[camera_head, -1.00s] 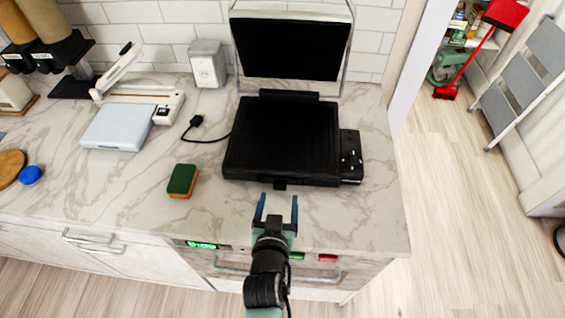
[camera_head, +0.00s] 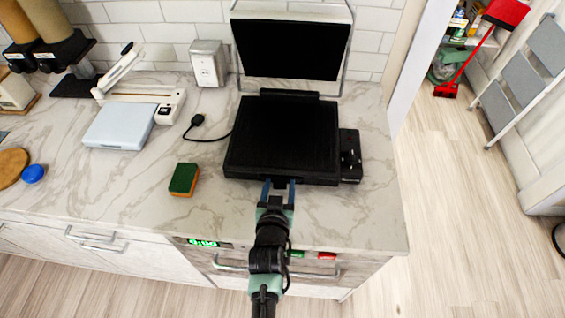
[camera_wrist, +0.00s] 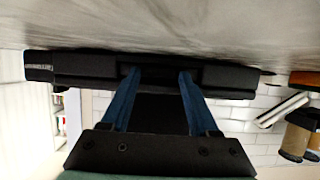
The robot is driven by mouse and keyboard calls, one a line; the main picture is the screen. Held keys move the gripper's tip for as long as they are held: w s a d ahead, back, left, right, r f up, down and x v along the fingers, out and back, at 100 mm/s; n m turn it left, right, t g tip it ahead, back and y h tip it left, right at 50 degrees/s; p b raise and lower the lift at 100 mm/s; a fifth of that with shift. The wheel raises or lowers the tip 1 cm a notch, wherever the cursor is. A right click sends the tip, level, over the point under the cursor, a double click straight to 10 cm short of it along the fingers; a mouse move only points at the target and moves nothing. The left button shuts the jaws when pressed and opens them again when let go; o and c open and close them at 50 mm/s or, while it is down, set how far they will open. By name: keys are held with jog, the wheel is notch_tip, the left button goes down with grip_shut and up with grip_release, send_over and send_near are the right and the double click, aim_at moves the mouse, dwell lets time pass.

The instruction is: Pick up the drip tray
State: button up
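The drip tray shows as a small black tab at the front middle of a black grill (camera_head: 283,136). In the wrist view the tray front (camera_wrist: 160,77) is a dark piece low on the grill's front face. The rest of it is hidden inside the grill. My gripper (camera_head: 280,183) is at the grill's front edge, with its blue fingers on either side of the tab. In the wrist view the fingertips (camera_wrist: 157,75) stand a little apart with the tab between them. The gripper looks shut on the drip tray, though the exact contact is dark.
A green and orange sponge (camera_head: 184,179) lies left of the grill. The grill lid (camera_head: 288,50) stands open.

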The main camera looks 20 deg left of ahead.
grip_shut()
dwell(0.4)
